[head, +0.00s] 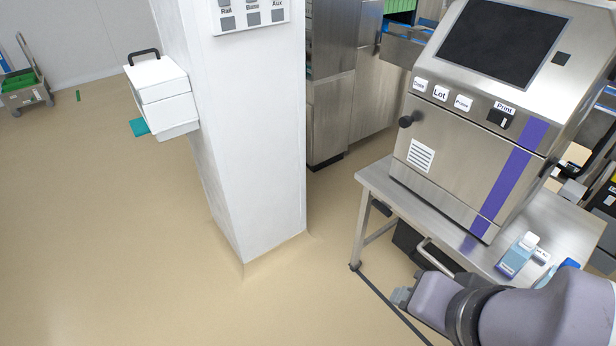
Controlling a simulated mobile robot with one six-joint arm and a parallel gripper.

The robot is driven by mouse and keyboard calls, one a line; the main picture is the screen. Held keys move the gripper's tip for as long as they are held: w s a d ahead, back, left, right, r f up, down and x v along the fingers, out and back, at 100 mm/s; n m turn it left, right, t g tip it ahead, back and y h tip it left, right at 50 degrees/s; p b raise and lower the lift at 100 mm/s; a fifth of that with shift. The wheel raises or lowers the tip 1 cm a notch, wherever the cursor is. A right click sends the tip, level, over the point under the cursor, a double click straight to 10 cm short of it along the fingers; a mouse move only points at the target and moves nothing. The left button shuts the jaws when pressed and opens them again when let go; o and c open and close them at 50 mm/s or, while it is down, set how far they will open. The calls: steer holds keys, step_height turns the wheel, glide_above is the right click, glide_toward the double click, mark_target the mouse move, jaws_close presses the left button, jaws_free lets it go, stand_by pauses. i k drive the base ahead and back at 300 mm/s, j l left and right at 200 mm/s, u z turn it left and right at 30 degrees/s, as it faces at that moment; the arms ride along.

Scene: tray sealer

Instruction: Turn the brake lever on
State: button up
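I cannot make out a lever marked as the brake in the head view. A white panel (252,14) with small grey switches is on the pillar, cut off at the top; its labels include "Rail" and "Aux", and one between them is hard to read. My arm enters at the bottom right, and its grey end, seemingly my gripper (400,297), is low in front of the steel table. Its fingers are too small and turned away to tell whether they are open. It appears to touch nothing.
A steel machine (440,165) with a dark screen, black knob (408,120) and "Print" switch (500,119) stands on a steel table (376,178). A blue bottle (516,257) is near my arm. The white pillar (245,150) carries a white box (160,97). Floor at left is mostly clear.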

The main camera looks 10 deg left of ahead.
mark_target(382, 207)
steer(key=i+l+u, duration=0.1)
steer(key=i, duration=0.3)
steer(key=i+l+u, duration=0.15)
steer(key=i, duration=0.25)
steer(key=i+l+u, duration=0.1)
steer(key=i, duration=0.3)
steer(key=l, duration=0.1)
